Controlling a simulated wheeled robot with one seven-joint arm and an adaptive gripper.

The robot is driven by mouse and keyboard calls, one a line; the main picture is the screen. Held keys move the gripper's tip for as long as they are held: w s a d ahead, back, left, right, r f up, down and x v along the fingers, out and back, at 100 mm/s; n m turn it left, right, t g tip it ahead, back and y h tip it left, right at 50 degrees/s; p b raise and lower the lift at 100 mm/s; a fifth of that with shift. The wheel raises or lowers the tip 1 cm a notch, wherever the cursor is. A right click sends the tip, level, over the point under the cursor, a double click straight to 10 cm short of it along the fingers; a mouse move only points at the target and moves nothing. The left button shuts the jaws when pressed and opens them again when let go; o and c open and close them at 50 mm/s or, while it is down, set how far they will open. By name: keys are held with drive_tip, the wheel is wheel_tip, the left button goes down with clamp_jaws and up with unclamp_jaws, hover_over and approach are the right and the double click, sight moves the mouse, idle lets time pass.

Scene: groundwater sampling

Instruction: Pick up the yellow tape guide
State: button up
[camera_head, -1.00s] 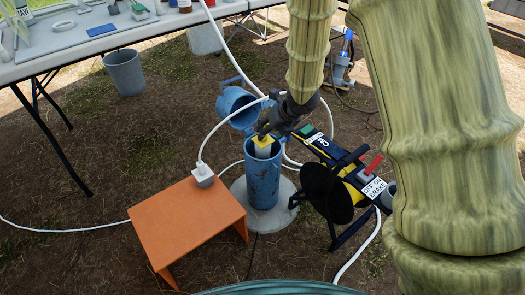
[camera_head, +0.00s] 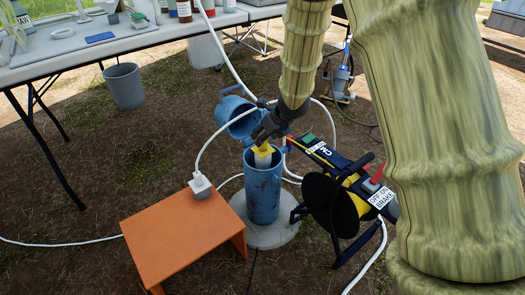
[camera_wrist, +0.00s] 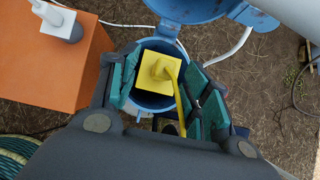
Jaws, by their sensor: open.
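The yellow tape guide (camera_wrist: 153,72) is a square yellow piece with a round knob and a thin yellow arm. In the wrist view it shows over the mouth of the blue well casing (camera_wrist: 150,103), between my open fingers. It also shows in the head view (camera_head: 263,150), at the top of the upright blue casing (camera_head: 262,190), with a pale section under it. My gripper (camera_wrist: 163,90) is open, with one green-padded finger on each side of the guide. In the head view my gripper (camera_head: 266,140) is just above the casing and partly covers the guide. I cannot tell whether a finger touches it.
The blue casing lid (camera_head: 238,115) stands open behind. A black tape reel (camera_head: 335,203) stands close on the right. An orange stool (camera_head: 183,240) with a white fitting (camera_head: 200,184) is on the left. White hoses (camera_head: 213,140) loop around the casing. A long table (camera_head: 60,55) is at the back left.

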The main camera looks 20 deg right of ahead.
drive_tip(key=x, duration=0.1)
drive_tip(key=b+x, duration=0.1)
drive_tip(key=x, duration=0.1)
drive_tip(key=b+x, duration=0.1)
drive_tip(key=shift+s+d+f, duration=0.1)
drive_tip(key=shift+d+f, duration=0.2)
drive_tip(key=shift+d, duration=0.1)
drive_tip(key=shift+w+a+f, duration=0.1)
drive_tip(key=shift+w+f, duration=0.15)
drive_tip(key=shift+r, duration=0.1)
clamp_jaws()
drive_tip(key=shift+r, duration=0.1)
wheel_tip(320, 180, up, 18)
drive_tip(key=p, duration=1)
drive_tip(key=shift+p, duration=0.3)
